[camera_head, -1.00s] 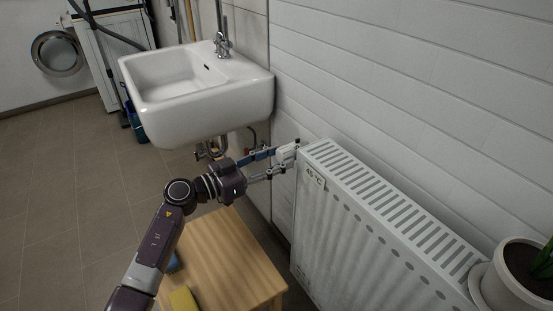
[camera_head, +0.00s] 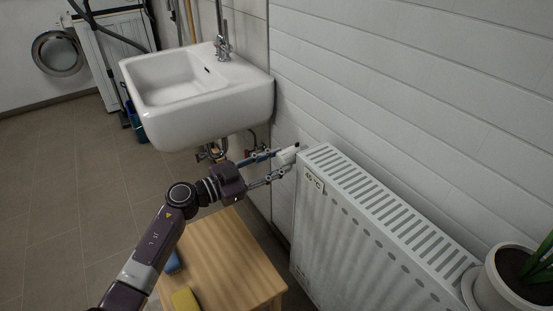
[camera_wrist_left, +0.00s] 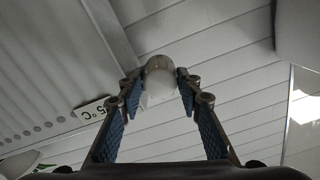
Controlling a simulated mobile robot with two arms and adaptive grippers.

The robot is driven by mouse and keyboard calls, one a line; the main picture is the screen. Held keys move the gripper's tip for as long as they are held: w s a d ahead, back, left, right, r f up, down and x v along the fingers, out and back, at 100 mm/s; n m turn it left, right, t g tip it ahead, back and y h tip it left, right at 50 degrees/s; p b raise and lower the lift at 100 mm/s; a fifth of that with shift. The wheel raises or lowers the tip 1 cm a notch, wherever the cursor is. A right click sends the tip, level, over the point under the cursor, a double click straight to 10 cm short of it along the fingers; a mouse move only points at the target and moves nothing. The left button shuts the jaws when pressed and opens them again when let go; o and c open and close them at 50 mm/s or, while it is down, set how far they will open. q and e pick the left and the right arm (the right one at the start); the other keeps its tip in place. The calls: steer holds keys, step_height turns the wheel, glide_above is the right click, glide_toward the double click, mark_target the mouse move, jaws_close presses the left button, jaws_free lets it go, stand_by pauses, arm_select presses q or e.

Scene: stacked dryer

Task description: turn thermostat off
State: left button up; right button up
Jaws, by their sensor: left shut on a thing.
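The thermostat is a small white knob (camera_head: 287,155) at the upper left end of the white radiator (camera_head: 350,235). It also shows in the left wrist view as a round pale knob (camera_wrist_left: 159,79) between the fingertips. My left gripper (camera_head: 280,163) reaches it from the left, with one finger on each side, and is shut on it. In the left wrist view the fingers (camera_wrist_left: 160,88) touch the knob's sides. Any markings on the knob are too small to read. My right gripper is not in view.
A tag reading about 45 °C (camera_head: 314,180) is on the radiator beside the knob. A white sink (camera_head: 195,95) hangs at the upper left. A wooden stool (camera_head: 235,265) with sponges stands below my arm. A potted plant (camera_head: 510,280) is at right.

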arm_select(q)
steer(key=m, duration=0.2)
steer(key=shift+m, duration=1.3)
steer(key=m, duration=0.2)
steer(key=shift+m, duration=0.4)
steer(key=m, duration=0.2)
steer(key=shift+m+b, duration=0.3)
steer(key=shift+m, duration=0.1)
steer(key=m+b, duration=0.3)
steer(key=m, duration=0.5)
steer(key=m+b, duration=0.3)
steer(key=m, duration=0.2)
steer(key=shift+m+b, duration=0.5)
steer(key=shift+r+m+b, duration=0.1)
steer(key=shift+m+b, duration=0.4)
steer(key=shift+m, duration=0.4)
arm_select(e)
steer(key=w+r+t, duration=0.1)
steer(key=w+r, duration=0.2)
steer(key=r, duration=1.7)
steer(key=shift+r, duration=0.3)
